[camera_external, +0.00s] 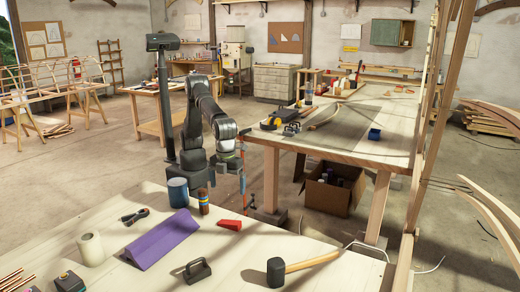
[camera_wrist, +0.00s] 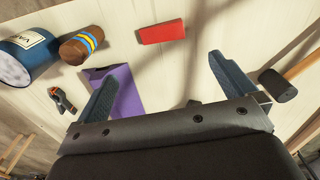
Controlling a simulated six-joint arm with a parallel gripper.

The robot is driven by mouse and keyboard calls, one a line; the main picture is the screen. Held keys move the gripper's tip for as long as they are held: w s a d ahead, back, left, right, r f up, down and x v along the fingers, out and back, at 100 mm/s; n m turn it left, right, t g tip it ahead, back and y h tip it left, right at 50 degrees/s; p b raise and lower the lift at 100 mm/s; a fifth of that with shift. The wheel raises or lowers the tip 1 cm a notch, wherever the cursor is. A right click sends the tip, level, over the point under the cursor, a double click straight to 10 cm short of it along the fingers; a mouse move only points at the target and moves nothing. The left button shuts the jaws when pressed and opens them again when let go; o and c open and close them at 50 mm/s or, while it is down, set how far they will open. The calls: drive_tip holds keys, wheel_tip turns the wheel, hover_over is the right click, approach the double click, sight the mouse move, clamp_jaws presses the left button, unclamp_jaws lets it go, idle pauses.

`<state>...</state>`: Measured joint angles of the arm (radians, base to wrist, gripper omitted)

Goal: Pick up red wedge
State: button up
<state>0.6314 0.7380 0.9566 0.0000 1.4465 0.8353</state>
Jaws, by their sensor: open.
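The red wedge (camera_external: 230,224) lies on the near pale wooden table, close to its back edge, right of the brown jar. It also shows in the wrist view (camera_wrist: 162,32) at the top middle, lying on the bare tabletop. My gripper (camera_wrist: 168,80) is open and empty in the wrist view, its two blue-grey fingers apart. The wedge lies beyond the fingertips, between their lines, and nothing touches it. In the external view my gripper hangs above the table's back edge near the wedge, and its fingers are too small to make out clearly.
A purple prism (camera_external: 162,238), a blue can (camera_external: 178,192), a brown banded jar (camera_external: 203,202), a white roll (camera_external: 90,248) and a black-handled block (camera_external: 197,270) stand around the wedge. A mallet (camera_external: 300,265) lies to the right. Bare tabletop surrounds the wedge closely.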

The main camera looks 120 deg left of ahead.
hover_over(229, 222)
wheel_tip(229, 222, down, 10)
drive_tip(key=shift+a+f, duration=0.1)
drive_tip(key=shift+w+d+f, duration=0.1)
drive_tip(key=shift+d+f, duration=0.05)
drive_tip(key=shift+f, duration=1.2)
drive_tip(key=shift+w+d+f, duration=0.1)
drive_tip(key=shift+f, duration=1.2)
drive_tip(key=c, duration=0.9)
